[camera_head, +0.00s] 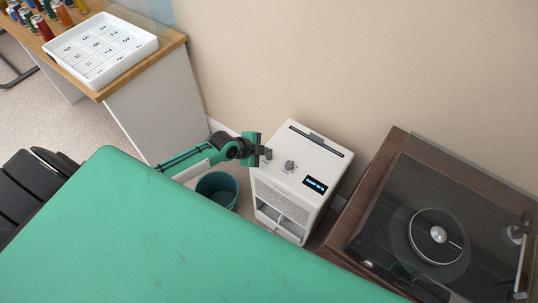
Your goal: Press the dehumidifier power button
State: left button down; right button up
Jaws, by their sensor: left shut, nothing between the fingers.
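The dehumidifier (283,195) is a white box standing against the wall, right of the picture's middle. Its top carries a dark slot at the back, a round grey knob or button (290,165) and a small dark display (315,185) with lit blue characters. My left gripper (266,153) is shut and empty at the left edge of the dehumidifier's top, a little left of the round knob. I cannot tell whether it touches the top. My right gripper is not in view.
A teal bin (218,188) stands on the floor left of the dehumidifier. A turntable (435,235) on a brown wooden cabinet stands close on its right. A wooden counter (172,42) with a white numbered tray (151,47) and several bottles is at the upper left.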

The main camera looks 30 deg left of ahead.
aim_at(266, 158)
pick_arm(q)
notch_tip(266, 158, up, 6)
jog(key=p, duration=0.5)
dwell(0.6)
